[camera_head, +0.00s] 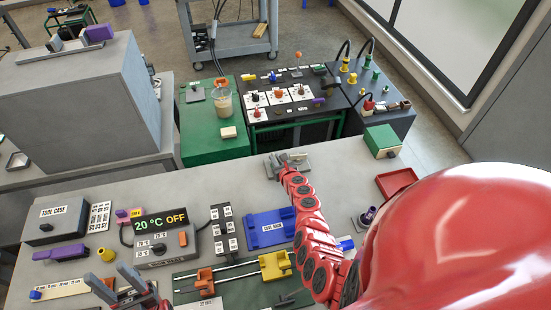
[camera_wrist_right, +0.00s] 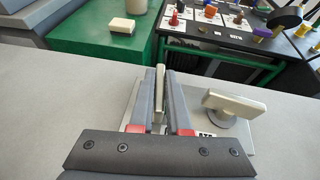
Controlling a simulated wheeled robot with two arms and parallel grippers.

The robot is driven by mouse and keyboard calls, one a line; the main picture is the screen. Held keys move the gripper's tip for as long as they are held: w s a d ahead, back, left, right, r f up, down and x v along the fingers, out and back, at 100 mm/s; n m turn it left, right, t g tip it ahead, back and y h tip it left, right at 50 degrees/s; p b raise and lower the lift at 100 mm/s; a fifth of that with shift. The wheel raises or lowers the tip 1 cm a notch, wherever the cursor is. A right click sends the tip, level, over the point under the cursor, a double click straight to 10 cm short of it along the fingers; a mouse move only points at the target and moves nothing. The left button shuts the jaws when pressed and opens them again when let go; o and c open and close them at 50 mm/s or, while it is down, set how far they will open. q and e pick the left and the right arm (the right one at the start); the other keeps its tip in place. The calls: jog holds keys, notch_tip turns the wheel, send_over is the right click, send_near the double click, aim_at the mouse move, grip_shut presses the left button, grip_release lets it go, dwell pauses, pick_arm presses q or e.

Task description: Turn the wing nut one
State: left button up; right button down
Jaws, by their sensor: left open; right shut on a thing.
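In the right wrist view a beige wing nut (camera_wrist_right: 159,88) stands upright between the two fingers of my right gripper (camera_wrist_right: 162,100), which is shut on it. A second beige wing nut (camera_wrist_right: 234,104) sits to its right on the same light plate (camera_wrist_right: 240,143), free of the gripper. A black-lettered label on the plate is partly hidden by my gripper. In the head view my right gripper (camera_head: 281,168) is at the far edge of the bench, over the plate. My left gripper (camera_head: 126,288) is open and empty at the lower left.
A display unit reading 20 °C OFF (camera_head: 165,241), a blue tray (camera_head: 270,228) and a tool case (camera_head: 57,220) lie on the bench. A green box (camera_head: 382,141) and red tray (camera_head: 396,182) are to the right. Bench around the plate is mostly clear.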

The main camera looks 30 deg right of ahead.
jog(key=n+y, duration=0.1)
jog(key=n+y+b, duration=0.1)
jog(key=y, duration=0.1)
jog(key=shift+d+f+n, duration=0.15)
jog(key=shift+n, duration=0.25)
jog(key=shift+a+n+g+y+b, duration=0.2)
jog(key=shift+n+g+y+b, duration=0.3)
jog(key=shift+n+y+b, duration=1.05)
jog(key=shift+y, duration=0.35)
jog(key=c, duration=0.9)
grip_release()
jog(key=shift+s+d+r+p, duration=0.3)
jog(key=shift+s+r, duration=0.1)
jog(key=shift+s, duration=0.05)
jog(key=b+v, duration=0.2)
jog(key=v, duration=1.4)
jog(key=shift+s, duration=0.15)
